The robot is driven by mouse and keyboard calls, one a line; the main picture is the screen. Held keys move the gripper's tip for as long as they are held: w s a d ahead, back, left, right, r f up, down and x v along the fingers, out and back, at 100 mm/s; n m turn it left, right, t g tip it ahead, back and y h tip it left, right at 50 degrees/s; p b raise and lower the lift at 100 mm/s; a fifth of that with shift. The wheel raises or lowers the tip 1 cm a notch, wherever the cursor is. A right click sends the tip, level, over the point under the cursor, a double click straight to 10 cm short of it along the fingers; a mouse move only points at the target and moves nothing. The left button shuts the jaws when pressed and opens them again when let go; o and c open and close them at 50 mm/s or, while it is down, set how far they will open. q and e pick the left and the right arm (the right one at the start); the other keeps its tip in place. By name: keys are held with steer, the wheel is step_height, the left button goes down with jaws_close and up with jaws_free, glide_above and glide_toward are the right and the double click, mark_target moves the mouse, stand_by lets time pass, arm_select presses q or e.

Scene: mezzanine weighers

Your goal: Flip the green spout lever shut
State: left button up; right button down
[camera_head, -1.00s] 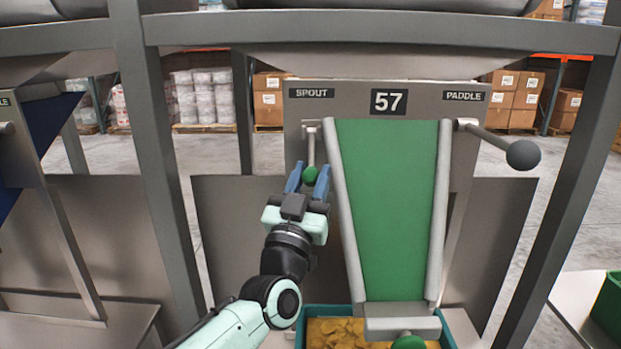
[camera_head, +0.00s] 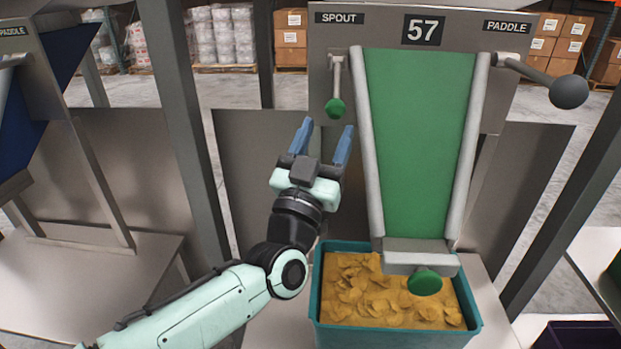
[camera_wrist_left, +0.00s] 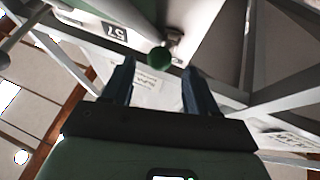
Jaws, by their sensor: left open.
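The green spout lever is a short metal rod with a green ball knob (camera_head: 336,108), hanging down under the SPOUT label at the left of the green chute (camera_head: 415,140). My left gripper (camera_head: 325,130) is open and empty, with blue fingers pointing up toward the panel. In the head view the knob shows just beyond and between the fingertips, apart from them. In the left wrist view the green knob (camera_wrist_left: 159,57) also shows between and beyond the fingertips (camera_wrist_left: 159,68). My right gripper is not in view.
A paddle lever with a dark ball (camera_head: 569,91) sticks out at the upper right. A teal bin (camera_head: 330,334) of yellow chips stands below the chute, near a second green knob (camera_head: 425,281) at its outlet. A grey post (camera_head: 192,130) stands left of my arm.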

arm_select(q)
steer(key=v, duration=0.7)
steer(key=shift+s+f, duration=0.3)
